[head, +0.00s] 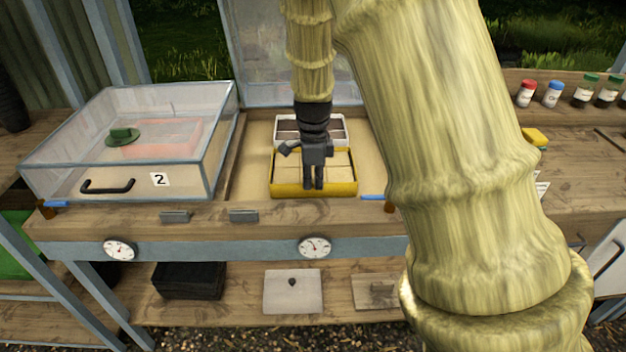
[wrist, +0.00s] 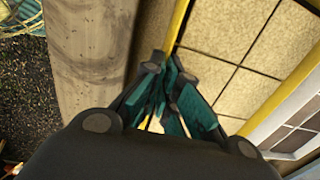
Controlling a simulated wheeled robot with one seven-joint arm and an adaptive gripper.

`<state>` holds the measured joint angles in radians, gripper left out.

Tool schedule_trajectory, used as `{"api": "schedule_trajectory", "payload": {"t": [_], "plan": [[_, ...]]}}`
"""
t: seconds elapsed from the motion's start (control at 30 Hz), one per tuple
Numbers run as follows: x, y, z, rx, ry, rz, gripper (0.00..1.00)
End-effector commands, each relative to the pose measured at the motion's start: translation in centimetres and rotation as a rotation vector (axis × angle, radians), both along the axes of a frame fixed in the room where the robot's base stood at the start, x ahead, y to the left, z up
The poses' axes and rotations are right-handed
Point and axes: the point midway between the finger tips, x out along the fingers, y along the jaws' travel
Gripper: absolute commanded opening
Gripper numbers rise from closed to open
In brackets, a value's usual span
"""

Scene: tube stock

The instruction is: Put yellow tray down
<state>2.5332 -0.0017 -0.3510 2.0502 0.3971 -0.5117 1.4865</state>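The yellow tray (head: 314,190), with square tan blocks in it, is in the open sand-coloured bay (head: 251,185), in front of a white tray (head: 347,125). It looks level; I cannot tell whether its underside touches the bay floor. My gripper (head: 314,187) points down at the middle of the tray's front wall. In the wrist view my gripper (wrist: 163,70) has its teal-padded fingers close together on either side of the yellow rim (wrist: 180,25), seemingly shut on it. The fingers hide part of that wall.
A raised transparent panel (head: 262,50) is behind the bay. A wooden ledge (head: 200,215) runs along the front. Several jars (head: 553,94) stand at right.

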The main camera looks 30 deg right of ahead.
Motion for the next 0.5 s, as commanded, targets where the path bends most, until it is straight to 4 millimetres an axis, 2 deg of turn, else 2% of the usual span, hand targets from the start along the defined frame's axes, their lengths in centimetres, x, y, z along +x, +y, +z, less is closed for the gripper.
{"api": "schedule_trajectory", "payload": {"t": [0.3, 0.43, 0.5], "plan": [[0.07, -0.03, -0.07, -0.001, -0.002, 0.000, 0.00], [0.03, 0.00, -0.12, -0.001, -0.001, 0.000, 0.26], [0.03, 0.00, -0.11, -0.001, -0.001, 0.000, 0.27]]}}
